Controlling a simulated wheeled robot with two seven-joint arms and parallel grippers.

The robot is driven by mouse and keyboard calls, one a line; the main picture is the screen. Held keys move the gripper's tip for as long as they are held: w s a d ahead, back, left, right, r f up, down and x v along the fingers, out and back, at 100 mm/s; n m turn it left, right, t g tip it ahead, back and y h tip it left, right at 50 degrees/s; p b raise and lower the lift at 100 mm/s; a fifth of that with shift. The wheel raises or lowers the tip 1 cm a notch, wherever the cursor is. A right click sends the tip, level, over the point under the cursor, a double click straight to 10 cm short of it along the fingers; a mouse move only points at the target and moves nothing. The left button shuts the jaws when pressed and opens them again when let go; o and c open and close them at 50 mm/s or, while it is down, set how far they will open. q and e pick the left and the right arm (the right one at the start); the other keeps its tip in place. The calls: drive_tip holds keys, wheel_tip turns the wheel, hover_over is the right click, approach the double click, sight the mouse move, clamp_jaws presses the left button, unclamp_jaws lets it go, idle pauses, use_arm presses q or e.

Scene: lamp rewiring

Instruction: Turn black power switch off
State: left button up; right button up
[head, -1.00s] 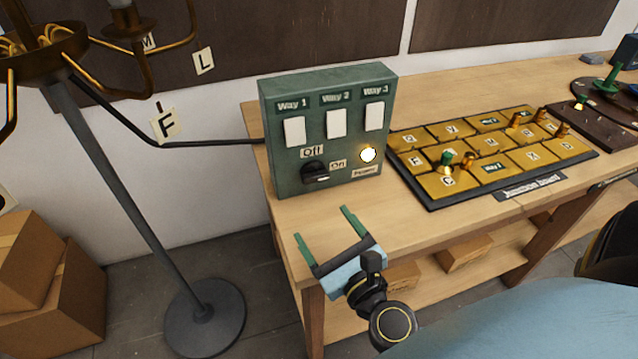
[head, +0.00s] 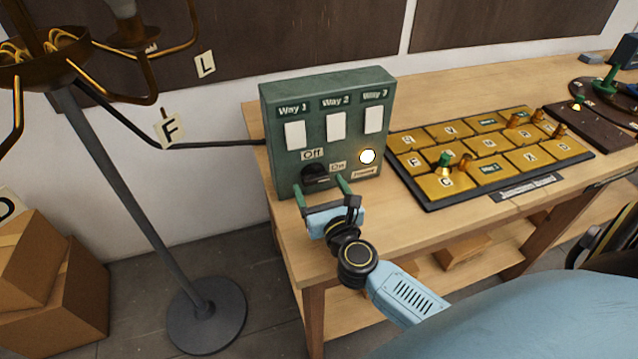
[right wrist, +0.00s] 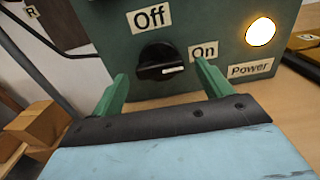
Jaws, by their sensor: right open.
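The black power switch (head: 314,174) is a rotary knob low on the front of the green box (head: 330,95). In the right wrist view the knob (right wrist: 160,63) has its white mark pointing right, toward the "On" label (right wrist: 205,52); the "Off" label (right wrist: 149,17) is above it. The round power light (head: 367,156) glows white. My right gripper (head: 319,184) is open, its two green fingers on either side of the knob and just in front of it. Whether the fingers touch the box or the knob, I cannot tell. My left gripper is not in view.
Three white switches, including the Way 2 switch (head: 336,125), are above the knob. A board of gold tiles (head: 490,150) lies to the right on the wooden bench (head: 420,227). A lamp stand (head: 130,200) and cardboard boxes (head: 60,285) stand at left. A cable (head: 215,143) enters the box.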

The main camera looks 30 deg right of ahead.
drive_tip(key=shift+w+d, duration=0.15)
drive_tip(key=shift+w, duration=0.4)
drive_tip(key=c, duration=1)
